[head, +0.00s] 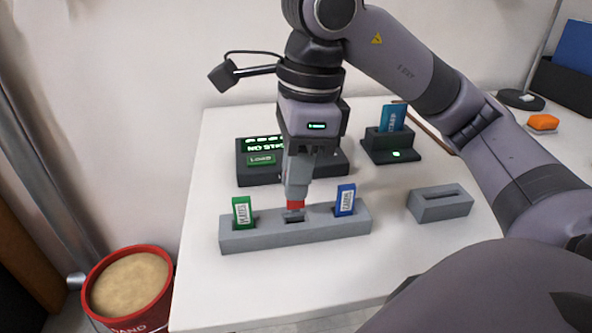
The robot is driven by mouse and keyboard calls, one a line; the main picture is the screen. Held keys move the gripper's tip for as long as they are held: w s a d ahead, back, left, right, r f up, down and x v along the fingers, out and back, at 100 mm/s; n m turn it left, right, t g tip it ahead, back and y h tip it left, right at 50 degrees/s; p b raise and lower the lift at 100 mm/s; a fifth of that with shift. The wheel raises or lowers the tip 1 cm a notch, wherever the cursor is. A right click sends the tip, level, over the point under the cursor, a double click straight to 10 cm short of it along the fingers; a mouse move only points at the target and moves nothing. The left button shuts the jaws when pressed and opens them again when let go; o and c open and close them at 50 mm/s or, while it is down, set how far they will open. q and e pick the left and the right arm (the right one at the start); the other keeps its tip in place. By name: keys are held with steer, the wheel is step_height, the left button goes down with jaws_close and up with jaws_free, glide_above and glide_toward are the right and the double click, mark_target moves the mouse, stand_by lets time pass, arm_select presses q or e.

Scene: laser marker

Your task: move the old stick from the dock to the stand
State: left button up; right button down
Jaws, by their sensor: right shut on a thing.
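A red stick (295,205) is held in my right gripper (296,194), which points straight down and is shut on it. Only the stick's lower part shows; the fingers hide the rest. The grey stand (265,236) is a long block with a green labelled stick (242,212) at its left and a blue labelled stick (345,199) at its right. The red stick is right over the stand's middle slot; I cannot tell whether its tip is in it. The black device (256,175) behind has a lit screen reading "NO STI…", partly hidden by my gripper. My left gripper is not in view.
A black holder (378,153) with a blue card and green light stands behind right. A grey single-slot block (440,205) sits empty at right. A red sand bucket (130,290) is on the floor left of the table. The table front is clear.

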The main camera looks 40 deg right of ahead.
mark_target(294, 206)
steer(key=shift+f+b, duration=1.35)
steer(key=shift+f, duration=0.25)
steer(key=c, duration=1.1)
jaws_free()
steer(key=shift+o, duration=0.2)
